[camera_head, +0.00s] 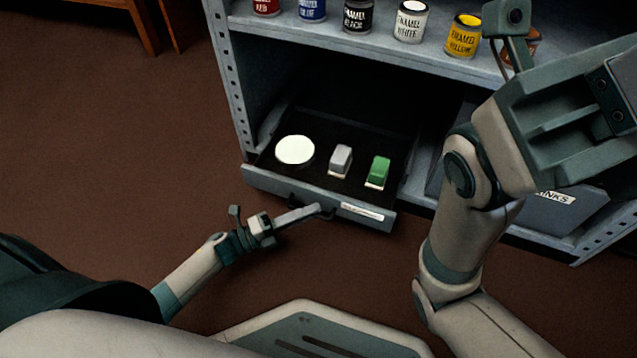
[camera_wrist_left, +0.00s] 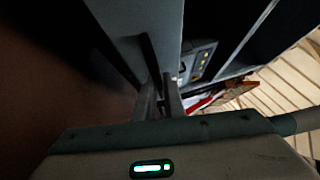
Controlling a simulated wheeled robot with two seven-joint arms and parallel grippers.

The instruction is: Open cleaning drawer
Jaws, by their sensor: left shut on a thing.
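The cleaning drawer (camera_head: 268,184) is a grey drawer low in the metal shelf unit. It is pulled out, with its dark inside showing and a white label at the right of its front. It holds a white round thing (camera_head: 295,150), a grey block (camera_head: 340,160) and a green block (camera_head: 378,170). My left gripper (camera_head: 318,209) is shut on the dark drawer handle (camera_head: 298,201). In the left wrist view its fingers (camera_wrist_left: 162,98) close around the dark bar of the handle (camera_wrist_left: 149,58). My right gripper (camera_head: 512,45) is raised at the upper right, its jaws unclear.
Several paint cans, such as the yellow can (camera_head: 463,36), stand on the shelf (camera_head: 400,48) above the drawer. A grey bin labelled "...NKS" (camera_head: 570,212) sits lower right, partly behind my right arm. Brown floor (camera_head: 120,130) is free at the left.

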